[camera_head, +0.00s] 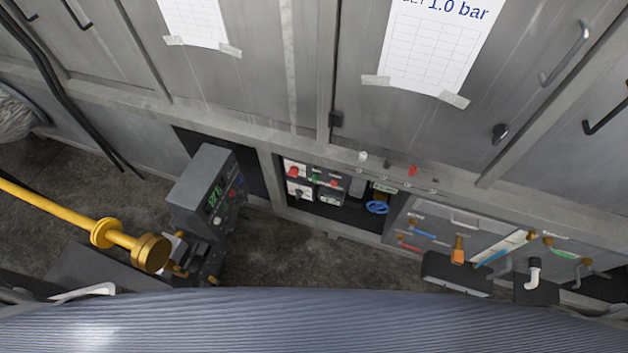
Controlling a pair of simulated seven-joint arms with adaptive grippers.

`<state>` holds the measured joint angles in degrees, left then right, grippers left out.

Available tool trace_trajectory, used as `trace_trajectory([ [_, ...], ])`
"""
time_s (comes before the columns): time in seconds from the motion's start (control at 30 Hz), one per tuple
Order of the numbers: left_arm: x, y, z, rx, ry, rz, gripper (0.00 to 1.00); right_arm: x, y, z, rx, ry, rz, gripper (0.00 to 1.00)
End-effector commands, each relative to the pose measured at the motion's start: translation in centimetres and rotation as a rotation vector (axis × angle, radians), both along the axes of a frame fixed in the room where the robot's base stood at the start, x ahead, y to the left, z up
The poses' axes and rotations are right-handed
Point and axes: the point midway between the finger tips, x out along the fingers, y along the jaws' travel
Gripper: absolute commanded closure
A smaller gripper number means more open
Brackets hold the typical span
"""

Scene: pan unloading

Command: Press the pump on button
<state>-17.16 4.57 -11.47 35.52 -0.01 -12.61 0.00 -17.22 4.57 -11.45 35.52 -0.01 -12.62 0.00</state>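I cannot tell for sure which control is the pump on button. A grey control box (206,193) with a green lit display and small buttons stands left of centre, its front turned to the right. To its right, a rail (330,146) carries a white button (363,156), a dark one (387,163) and a red one (413,170); their labels are too small to read. Below the rail, an open bay holds a panel (312,180) with red and green controls. I see neither of my grippers.
A yellow rod with a round brass end (151,253) reaches in from the left. A large ribbed blue-grey surface (320,322) fills the bottom edge. Grey cabinet doors with handles (567,53) stand behind. Pipes and valves (458,250) are at the lower right. Dark floor (285,250) shows between.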

Motion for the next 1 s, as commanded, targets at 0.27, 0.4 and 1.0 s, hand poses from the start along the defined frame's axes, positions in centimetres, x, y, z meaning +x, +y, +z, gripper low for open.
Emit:
trace_trajectory([
  [0.27,-0.05,0.02,-0.01,0.0,0.001,0.0,0.91,0.05,0.02,0.01,0.0,-0.001,0.0,1.0],
  [0.4,-0.05,0.02,-0.01,0.0,0.001,0.0,1.0,0.06,0.01,0.0,0.0,-0.001,0.0,1.0],
  [1.0,-0.07,0.02,0.0,0.0,0.001,0.0,1.0,0.09,0.03,0.0,0.0,-0.001,0.0,1.0],
])
